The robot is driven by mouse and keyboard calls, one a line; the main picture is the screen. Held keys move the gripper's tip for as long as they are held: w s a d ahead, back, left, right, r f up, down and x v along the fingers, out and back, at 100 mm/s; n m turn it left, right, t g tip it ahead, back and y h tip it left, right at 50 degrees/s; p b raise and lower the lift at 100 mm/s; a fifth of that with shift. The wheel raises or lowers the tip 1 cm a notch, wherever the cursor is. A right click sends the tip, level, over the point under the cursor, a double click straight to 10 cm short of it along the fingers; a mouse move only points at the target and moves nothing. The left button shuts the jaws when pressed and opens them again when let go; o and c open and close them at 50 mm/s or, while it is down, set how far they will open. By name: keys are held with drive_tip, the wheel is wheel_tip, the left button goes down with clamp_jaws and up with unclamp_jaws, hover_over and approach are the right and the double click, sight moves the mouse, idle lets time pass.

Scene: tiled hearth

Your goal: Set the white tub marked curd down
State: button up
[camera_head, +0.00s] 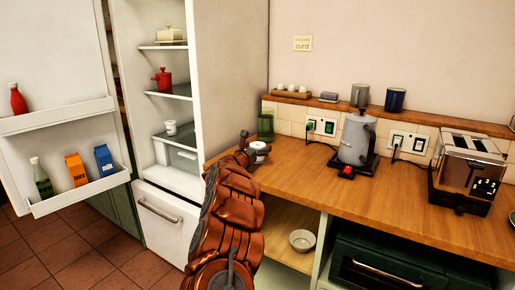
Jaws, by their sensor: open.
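My gripper (250,146) is at the end of my copper-coloured arm, over the left end of the wooden counter. Its fingers are small and partly hidden by the arm; they are open. A small white round thing with a dark part (259,148) shows right at the gripper, on or just above the counter; I cannot tell whether it is a tub or touches the fingers. A small white tub (171,127) stands in the open fridge, above the clear drawer. Its marking is too small to read.
A green glass (265,124) stands just behind my gripper. A grey kettle (356,138) and a toaster (468,170) stand further right on the counter (300,170), with bare wood between gripper and kettle. The fridge door (55,60) hangs open at left.

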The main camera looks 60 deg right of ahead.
drive_tip(key=shift+r, duration=0.15)
drive_tip(key=shift+a, duration=0.2)
drive_tip(key=a, duration=0.3)
drive_tip(key=a+b, duration=0.1)
drive_tip(key=a, duration=0.2)
drive_tip(key=s+a, duration=0.1)
drive_tip(key=a, duration=0.2)
drive_tip(key=shift+s+a, duration=0.1)
drive_tip(key=shift+a, duration=0.3)
drive_tip(key=shift+s+a+b, duration=0.15)
drive_tip(key=shift+a+b, duration=0.15)
drive_tip(key=shift+a, duration=0.6)
